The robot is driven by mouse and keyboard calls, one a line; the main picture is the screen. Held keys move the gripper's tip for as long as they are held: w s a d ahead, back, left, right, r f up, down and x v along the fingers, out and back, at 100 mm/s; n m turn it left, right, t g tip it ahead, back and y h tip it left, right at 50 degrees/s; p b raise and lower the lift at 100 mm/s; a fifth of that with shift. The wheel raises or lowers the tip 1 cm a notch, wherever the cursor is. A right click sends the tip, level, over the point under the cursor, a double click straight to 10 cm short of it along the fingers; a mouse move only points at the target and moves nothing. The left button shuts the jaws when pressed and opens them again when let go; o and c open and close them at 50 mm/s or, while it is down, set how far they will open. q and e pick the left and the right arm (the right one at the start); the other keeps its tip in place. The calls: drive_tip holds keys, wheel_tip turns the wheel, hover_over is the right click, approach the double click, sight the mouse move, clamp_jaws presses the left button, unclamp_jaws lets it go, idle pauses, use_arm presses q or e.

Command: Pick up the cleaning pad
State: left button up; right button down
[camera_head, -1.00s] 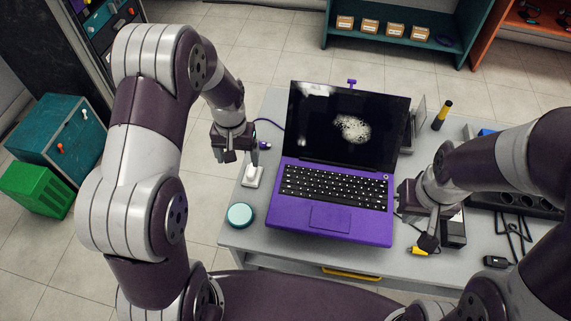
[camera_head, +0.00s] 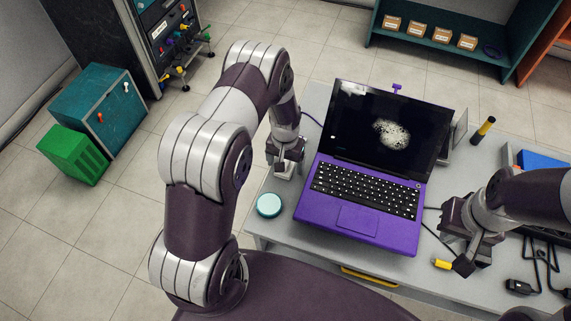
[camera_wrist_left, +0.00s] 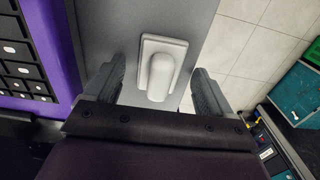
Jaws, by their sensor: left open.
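The cleaning pad, a white rectangular plate with a rounded upright grip, shows in the left wrist view (camera_wrist_left: 160,72). It lies on the grey table (camera_wrist_left: 195,20), left of the laptop. My left gripper (camera_wrist_left: 158,88) is open, with one finger on either side of the pad's grip and gaps visible. In the head view my left gripper (camera_head: 285,165) is over the pad and hides most of it. My right gripper (camera_head: 466,258) is at the right of the laptop, partly hidden by its own wrist; its fingers are unclear.
An open purple laptop (camera_head: 359,221) with a whitish blotch on its screen stands right of the pad. A round teal object (camera_head: 269,205) lies in front of the pad. A yellow-black cylinder (camera_head: 483,130) and cables (camera_head: 540,270) are at the right.

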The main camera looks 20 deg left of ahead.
sight(286, 161)
use_arm(q)
drive_tip(key=c, duration=1.1)
drive_tip(key=shift+r, duration=0.1)
drive_tip(key=shift+c, duration=0.2)
wheel_tip(286, 161, up, 4)
drive_tip(key=shift+f+b, duration=0.1)
drive_tip(key=shift+b, duration=0.2)
drive_tip(key=d+r, duration=0.2)
drive_tip(key=d, duration=0.2)
drive_tip(key=d+r+b, duration=0.1)
drive_tip(key=d+r, duration=0.1)
drive_tip(key=d, duration=0.2)
drive_tip(key=d+r, duration=0.3)
drive_tip(key=shift+w+d+r, duration=0.1)
drive_tip(key=shift+w+d, duration=0.05)
drive_tip(key=shift+d, duration=0.25)
